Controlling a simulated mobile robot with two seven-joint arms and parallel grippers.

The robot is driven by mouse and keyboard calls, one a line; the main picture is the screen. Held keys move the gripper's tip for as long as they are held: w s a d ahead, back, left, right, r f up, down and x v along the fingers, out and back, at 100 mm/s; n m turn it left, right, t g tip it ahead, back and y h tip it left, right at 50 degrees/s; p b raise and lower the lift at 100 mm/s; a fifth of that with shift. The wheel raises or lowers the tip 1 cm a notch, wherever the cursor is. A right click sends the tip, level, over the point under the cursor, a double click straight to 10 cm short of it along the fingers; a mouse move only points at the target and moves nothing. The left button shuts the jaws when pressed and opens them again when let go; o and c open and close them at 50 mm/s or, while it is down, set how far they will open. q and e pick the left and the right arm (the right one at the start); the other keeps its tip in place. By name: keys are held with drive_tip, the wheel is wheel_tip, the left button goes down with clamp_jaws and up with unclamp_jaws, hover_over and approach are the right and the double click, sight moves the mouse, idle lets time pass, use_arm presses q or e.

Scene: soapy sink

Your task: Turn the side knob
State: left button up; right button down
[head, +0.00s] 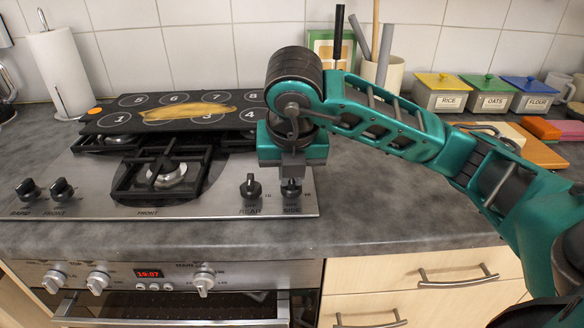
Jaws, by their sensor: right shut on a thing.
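The side knob (291,190) is a black knob at the right front of the steel hob, the rightmost in its row. My right gripper (292,176) comes down over it from above and is shut on it. The gripper body hides the knob's upper part, so its exact angle is hard to read. Another black knob (250,186) stands just left of it, apart from the gripper. My left gripper is not in view.
A black numbered board (108,126) with a yellow cloth-like thing (190,111) lies over the back burners. The front burner (165,174) is bare. Two more black knobs (62,188) sit at the left. A paper towel roll (58,70) stands behind. Grey worktop (370,210) right of the hob is clear.

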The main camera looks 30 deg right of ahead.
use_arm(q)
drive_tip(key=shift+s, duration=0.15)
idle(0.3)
use_arm(e)
drive_tip(key=c, duration=1.2)
unclamp_jaws()
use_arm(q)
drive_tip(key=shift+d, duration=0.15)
use_arm(e)
drive_tip(key=shift+o, duration=0.2)
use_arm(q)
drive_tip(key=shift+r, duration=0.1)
